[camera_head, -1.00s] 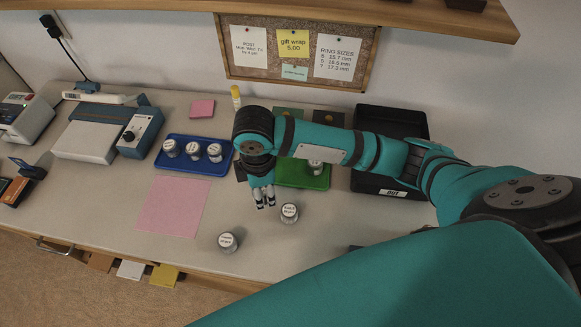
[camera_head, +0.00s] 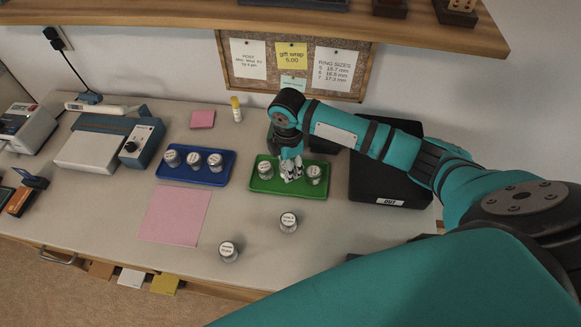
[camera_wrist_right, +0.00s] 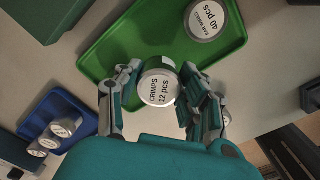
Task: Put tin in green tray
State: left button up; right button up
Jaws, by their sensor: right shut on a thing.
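My right gripper (camera_head: 291,172) is over the middle of the green tray (camera_head: 285,189). In the wrist view the right gripper (camera_wrist_right: 162,95) is shut on a round tin (camera_wrist_right: 158,88) labelled "CRIMPS 12 pcs". Whether this tin touches the tray floor is hard to tell. In the head view one tin (camera_head: 264,169) is left of the fingers and another (camera_head: 314,174) is right of them in the tray. An "EAR WIRES 40 pcs" tin (camera_wrist_right: 206,19) shows in the tray in the wrist view. My left gripper is out of view.
A blue tray (camera_head: 197,179) with three tins lies left of the green tray. Two loose tins, a farther one (camera_head: 288,222) and a nearer one (camera_head: 228,252), stand in front. A black "OUT" tray (camera_head: 375,190) is on the right. A pink sheet (camera_head: 174,215) lies at front left.

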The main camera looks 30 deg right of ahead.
jog(key=f, duration=0.2)
jog(key=d+f+p, duration=0.1)
jog(key=shift+w+d+f, duration=0.1)
jog(key=shift+w, duration=0.25)
jog(key=shift+f, duration=0.25)
jog(key=shift+f, duration=0.15)
jog(key=o, duration=1.2)
jog(key=shift+c, duration=0.2)
notch_tip(320, 180, up, 12)
jog(key=shift+r+b, duration=0.2)
jog(key=shift+b, duration=0.25)
